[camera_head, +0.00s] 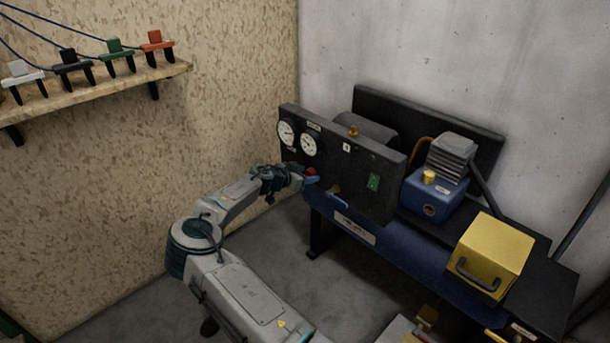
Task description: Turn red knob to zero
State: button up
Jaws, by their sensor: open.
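The red knob (311,171) is on the front of a black panel (365,163), below and right of two round white gauges (308,144). Only a small part of the knob shows. My gripper (307,178) is at the end of my outstretched arm, right at the knob and close to the panel face. It is open, with its fingers near or around the knob; I cannot tell whether they touch it. The knob's pointer and any zero mark are too small or hidden to see.
A green switch (374,181) is on the panel to the right. A blue pump unit (437,196) and a yellow box (490,254) stand on the blue bench (385,240). A wooden shelf (90,82) with coloured clamps is at the upper left. The floor left of the bench is clear.

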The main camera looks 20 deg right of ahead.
jog(key=c, duration=1)
jog(key=shift+o, duration=0.2)
jog(key=n+g+b, duration=0.1)
jog(key=n+b, duration=0.1)
jog(key=b, duration=0.1)
jog(key=shift+w+f+g+h, duration=0.2)
jog(key=shift+g+h, duration=0.1)
jog(key=shift+g, duration=0.1)
jog(key=n+g+h+b, duration=0.1)
jog(key=n, duration=0.1)
jog(key=n+g+b, duration=0.1)
jog(key=n, duration=0.2)
jog(key=shift+w+a+h+b, duration=0.1)
jog(key=shift+w+h+b, duration=0.05)
jog(key=shift+h+b, duration=0.25)
jog(key=n, duration=0.1)
jog(key=n+g+h+b, duration=0.1)
jog(key=shift+w+f+n, duration=0.1)
jog(key=shift+f+n, duration=0.1)
jog(key=shift+n, duration=0.1)
jog(key=n+h+b, duration=0.1)
jog(key=n, duration=0.2)
jog(key=n+h, duration=0.1)
jog(key=n, duration=0.2)
jog(key=n+h+b, duration=0.1)
jog(key=n, duration=0.2)
jog(key=shift+a+f+h+b, duration=0.1)
jog(key=shift+f+h+b, duration=0.2)
jog(key=shift+h, duration=0.1)
jog(key=shift+n, duration=0.4)
